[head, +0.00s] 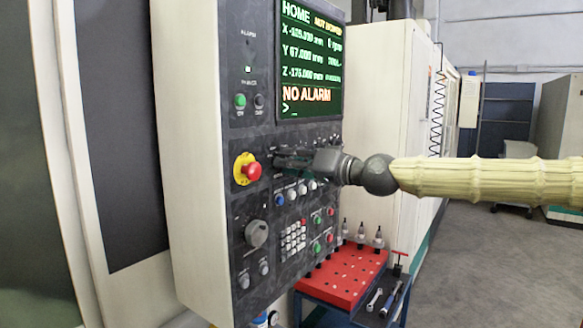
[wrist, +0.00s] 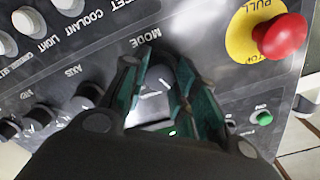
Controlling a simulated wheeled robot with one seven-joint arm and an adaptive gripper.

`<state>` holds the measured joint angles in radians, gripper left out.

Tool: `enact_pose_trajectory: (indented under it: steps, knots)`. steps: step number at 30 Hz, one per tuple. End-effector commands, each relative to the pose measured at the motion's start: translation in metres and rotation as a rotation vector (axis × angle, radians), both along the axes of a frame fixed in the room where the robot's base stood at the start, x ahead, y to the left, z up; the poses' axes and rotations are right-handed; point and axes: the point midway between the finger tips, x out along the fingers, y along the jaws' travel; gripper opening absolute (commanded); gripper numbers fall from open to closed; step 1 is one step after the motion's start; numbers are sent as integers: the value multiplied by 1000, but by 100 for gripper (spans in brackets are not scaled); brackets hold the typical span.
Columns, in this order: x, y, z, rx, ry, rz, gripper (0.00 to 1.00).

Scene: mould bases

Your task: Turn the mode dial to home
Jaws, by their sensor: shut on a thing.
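The mode dial (wrist: 153,79) shows in the wrist view between my fingers, below the printed word MODE. It is a dark round knob with a pale pointer line. My gripper (wrist: 163,88) is shut on it, one finger on each side. In the head view my gripper (head: 280,160) reaches the panel from the right, and it hides the dial. The control screen (head: 310,55) reads HOME at the top left, with NOT HOMED in orange beside it and NO ALARM below. The fingers cover most of the dial's position marks.
The red emergency stop (head: 252,172) on its yellow ring sits just left of my gripper. Several buttons and a grey round knob (head: 256,233) lie below. A red tool cart (head: 340,280) stands below the panel at the right.

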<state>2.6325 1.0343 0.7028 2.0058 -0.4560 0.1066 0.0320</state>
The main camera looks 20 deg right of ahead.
Motion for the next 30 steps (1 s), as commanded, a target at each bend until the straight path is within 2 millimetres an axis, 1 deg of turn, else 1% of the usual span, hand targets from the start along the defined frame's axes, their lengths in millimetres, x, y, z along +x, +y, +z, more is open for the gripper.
enact_pose_trajectory:
  steps: [16, 17, 18, 20, 30]
  knots:
    - [1, -1, 2, 22, 14, -3, 5]
    - [1, -1, 2, 22, 14, -3, 34]
    - [1, -1, 2, 22, 14, -2, 41]
    - [1, -1, 1, 22, 14, -2, 52]
    - [0, 0, 1, 21, 15, -1, 52]
